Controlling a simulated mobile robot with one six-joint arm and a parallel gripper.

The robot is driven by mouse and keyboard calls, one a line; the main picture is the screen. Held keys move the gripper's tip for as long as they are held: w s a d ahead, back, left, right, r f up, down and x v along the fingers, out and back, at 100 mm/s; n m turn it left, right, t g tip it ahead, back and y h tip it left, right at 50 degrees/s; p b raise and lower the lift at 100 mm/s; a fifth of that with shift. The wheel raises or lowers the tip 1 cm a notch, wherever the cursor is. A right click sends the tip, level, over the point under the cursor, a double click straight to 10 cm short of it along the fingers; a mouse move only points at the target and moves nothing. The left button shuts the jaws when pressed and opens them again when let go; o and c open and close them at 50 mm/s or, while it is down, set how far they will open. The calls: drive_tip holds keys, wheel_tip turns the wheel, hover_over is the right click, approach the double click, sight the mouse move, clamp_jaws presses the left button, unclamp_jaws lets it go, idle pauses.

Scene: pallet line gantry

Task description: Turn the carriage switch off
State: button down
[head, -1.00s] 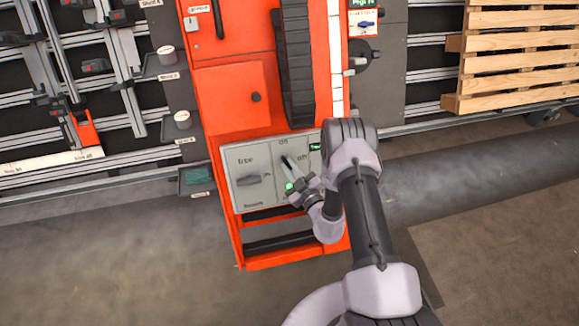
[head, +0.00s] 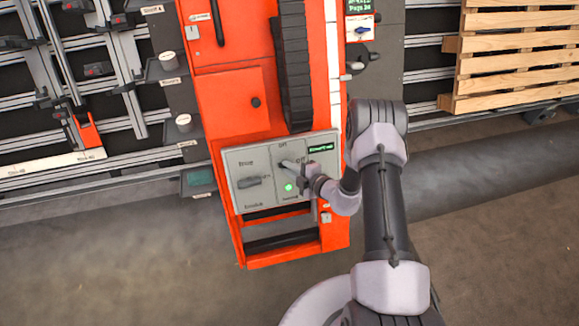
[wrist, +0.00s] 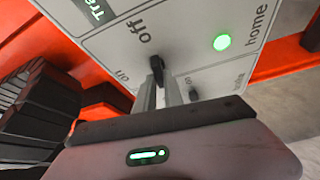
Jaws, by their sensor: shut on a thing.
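The carriage switch (wrist: 156,66) is a small dark lever on a grey control panel (head: 235,160). In the wrist view it stands between my fingertips, with the word "off" just above it and "on" to its left. My gripper (head: 294,166) is shut on the switch and reaches it from the right in the head view. It also shows in the wrist view (wrist: 166,85). In the head view the fingers partly hide the switch, so its exact angle is hard to read there.
A second grey knob (head: 253,182) sits on the panel's left half. A green light (head: 289,188) glows below the switch, and a small display (head: 320,148) is at the upper right. The panel is on an orange cabinet (head: 230,105). A wooden pallet (head: 515,55) stands at the right.

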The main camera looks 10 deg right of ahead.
drive_tip(key=shift+w+r+n+g, duration=0.15)
drive_tip(key=shift+n+g, duration=0.25)
drive_tip(key=shift+n, duration=0.3)
drive_tip(key=shift+n+p, duration=0.3)
drive_tip(key=shift+p, duration=0.05)
drive_tip(key=c, duration=1.4)
unclamp_jaws()
drive_tip(key=shift+c, duration=0.2)
drive_tip(key=p+v, duration=0.4)
drive_tip(key=v, duration=1.3)
drive_tip(key=shift+r+p, duration=0.2)
drive_tip(key=shift+p, duration=0.1)
